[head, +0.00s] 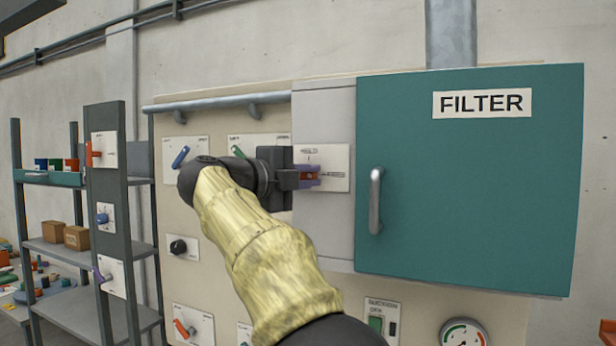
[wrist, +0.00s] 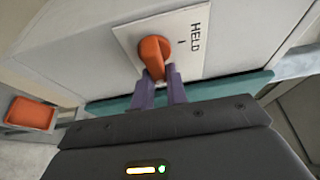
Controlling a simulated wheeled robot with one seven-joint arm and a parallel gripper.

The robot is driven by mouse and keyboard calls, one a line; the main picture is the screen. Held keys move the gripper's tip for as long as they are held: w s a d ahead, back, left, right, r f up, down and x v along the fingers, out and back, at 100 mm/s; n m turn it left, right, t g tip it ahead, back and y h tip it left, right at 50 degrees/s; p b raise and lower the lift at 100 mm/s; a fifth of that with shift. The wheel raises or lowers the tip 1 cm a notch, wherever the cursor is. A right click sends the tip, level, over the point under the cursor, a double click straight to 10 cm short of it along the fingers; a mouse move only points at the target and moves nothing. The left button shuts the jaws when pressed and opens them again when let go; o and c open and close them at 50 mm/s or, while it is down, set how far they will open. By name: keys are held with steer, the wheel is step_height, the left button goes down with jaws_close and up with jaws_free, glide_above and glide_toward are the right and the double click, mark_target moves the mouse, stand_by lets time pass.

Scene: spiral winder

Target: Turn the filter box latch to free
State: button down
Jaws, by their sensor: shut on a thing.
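The latch is an orange handle (wrist: 154,52) on a white plate (head: 336,160) fixed to the grey side strip of the filter box (head: 470,190), left of its teal door. In the wrist view the word HELD and a tick mark show on the plate, to the right of the handle. My gripper (wrist: 160,80) is shut on the latch handle, its two purple fingers on either side of the handle's lower end. In the head view the gripper (head: 308,176) covers much of the latch, and a second label right of it is too small to read.
A vertical metal door handle (head: 376,200) stands out right of the latch. Left of it are several small knobs on a beige panel, including a blue one (head: 180,156). A grey pipe rail (head: 220,103) runs above. A gauge (head: 463,333) sits below.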

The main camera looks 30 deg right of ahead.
steer(key=c, duration=1.5)
jaws_free()
steer(key=shift+w+f, duration=0.15)
steer(key=shift+c, duration=0.2)
steer(key=shift+o, duration=0.7)
steer(key=shift+w+a, duration=0.1)
steer(key=shift+w, duration=0.05)
steer(key=shift+s, duration=0.2)
steer(key=b+v, duration=0.2)
steer(key=v, duration=1.5)
steer(key=shift+a+b, duration=0.2)
steer(key=shift+b, duration=0.15)
